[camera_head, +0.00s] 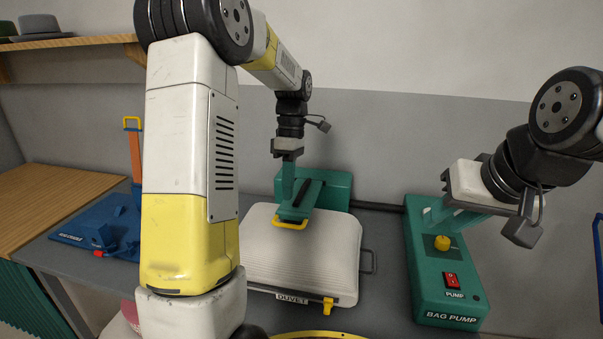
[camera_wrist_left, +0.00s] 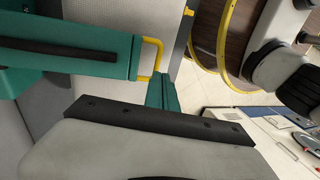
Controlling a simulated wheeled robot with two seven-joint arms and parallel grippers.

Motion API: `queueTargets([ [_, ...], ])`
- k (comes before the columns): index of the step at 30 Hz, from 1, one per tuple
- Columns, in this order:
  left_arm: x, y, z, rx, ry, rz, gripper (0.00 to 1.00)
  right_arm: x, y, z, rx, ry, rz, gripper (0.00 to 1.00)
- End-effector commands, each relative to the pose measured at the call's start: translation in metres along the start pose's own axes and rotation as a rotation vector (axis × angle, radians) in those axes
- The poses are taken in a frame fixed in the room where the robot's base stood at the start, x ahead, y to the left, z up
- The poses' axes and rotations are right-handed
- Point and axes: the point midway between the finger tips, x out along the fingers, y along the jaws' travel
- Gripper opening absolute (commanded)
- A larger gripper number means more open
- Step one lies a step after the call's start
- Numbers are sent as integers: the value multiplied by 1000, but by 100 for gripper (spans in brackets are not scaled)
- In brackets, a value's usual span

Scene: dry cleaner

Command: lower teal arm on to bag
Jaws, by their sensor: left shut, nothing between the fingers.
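The white bag (camera_head: 300,262), labelled DUVET, lies puffed up on the grey counter. The teal arm (camera_head: 303,198) reaches forward from a teal block behind the bag, low over its back part. Its yellow handle (camera_head: 289,223) is at the front end; I cannot tell whether the arm touches the bag. My left gripper (camera_head: 287,192) is shut and empty, pointing down beside the teal arm. In the left wrist view the gripper (camera_wrist_left: 163,92) is close to the handle (camera_wrist_left: 150,58) and teal arm (camera_wrist_left: 70,48). My right gripper (camera_head: 432,217) is over the bag pump; its opening is unclear.
The teal bag pump (camera_head: 440,275) with a yellow knob (camera_head: 442,242) and red switch (camera_head: 452,280) stands right of the bag. A blue device (camera_head: 100,232) with an orange lever stands at left. My left arm hides part of the counter.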

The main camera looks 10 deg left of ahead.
Motion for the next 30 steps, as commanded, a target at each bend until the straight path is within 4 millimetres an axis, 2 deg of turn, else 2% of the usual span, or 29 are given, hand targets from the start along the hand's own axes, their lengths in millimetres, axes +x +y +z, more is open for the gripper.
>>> queueTargets([
  [3,-20,-2,0,-1,0,4,0,0,0,0,0,0,0,33],
  [8,-34,-4,0,1,0,4,0,0,0,0,0,0,0,33],
  [13,-48,-23,0,117,-13,68,0,0,0,0,0,0,0,33],
  [17,-60,-56,4,348,-16,194,0,0,0,0,0,0,0,33],
  [21,-66,-98,9,643,26,356,0,0,0,0,0,0,0,33],
  [26,-63,-142,16,967,137,533,0,0,0,0,0,0,0,33],
  [30,-53,-174,22,1219,280,664,0,0,0,0,0,0,0,33],
])
